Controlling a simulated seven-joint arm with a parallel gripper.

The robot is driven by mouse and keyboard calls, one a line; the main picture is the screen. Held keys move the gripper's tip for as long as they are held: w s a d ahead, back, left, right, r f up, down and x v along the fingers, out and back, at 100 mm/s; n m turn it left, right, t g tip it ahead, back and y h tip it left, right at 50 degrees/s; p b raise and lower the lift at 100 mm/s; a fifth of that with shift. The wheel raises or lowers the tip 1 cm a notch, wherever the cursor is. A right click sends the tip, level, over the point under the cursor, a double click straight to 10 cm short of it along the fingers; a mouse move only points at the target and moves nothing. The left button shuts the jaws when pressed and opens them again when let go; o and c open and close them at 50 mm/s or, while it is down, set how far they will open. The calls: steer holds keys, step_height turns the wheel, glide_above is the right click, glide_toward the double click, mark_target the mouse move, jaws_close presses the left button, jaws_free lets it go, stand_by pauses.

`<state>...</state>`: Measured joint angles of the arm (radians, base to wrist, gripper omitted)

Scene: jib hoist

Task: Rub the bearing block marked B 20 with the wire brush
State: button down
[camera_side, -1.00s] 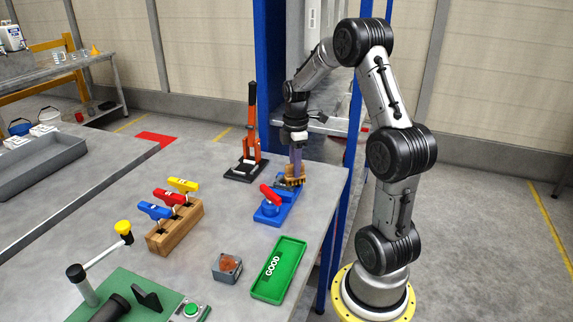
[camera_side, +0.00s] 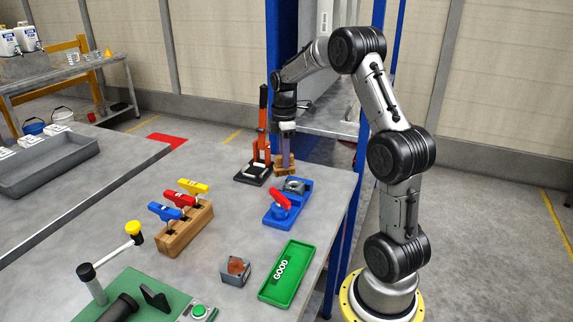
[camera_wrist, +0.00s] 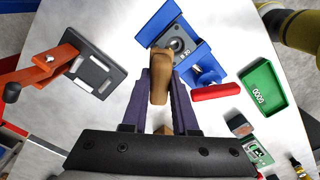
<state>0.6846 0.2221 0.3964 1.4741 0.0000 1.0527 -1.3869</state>
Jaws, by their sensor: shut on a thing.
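My gripper (camera_side: 285,152) is shut on the wooden wire brush (camera_side: 284,167), which points down; in the wrist view the brush's brown wood (camera_wrist: 160,85) sits between the purple fingers. A grey bearing block (camera_side: 295,186) sits in the blue clamp fixture (camera_side: 279,214). In the wrist view this block (camera_wrist: 179,44) shows a dark round bore and a small mark that seems to read 20, partly hidden by the brush. In the side view the brush is behind and slightly left of the block, apart from it. The bristles are hidden in the wrist view.
An orange lever press (camera_side: 262,140) stands close left of the brush. A rusty block (camera_side: 235,268) and a green GOOD tray (camera_side: 288,275) lie in front. A wooden rack (camera_side: 185,232) with coloured handles stands left.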

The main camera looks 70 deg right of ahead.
steer(key=shift+r, duration=2.65)
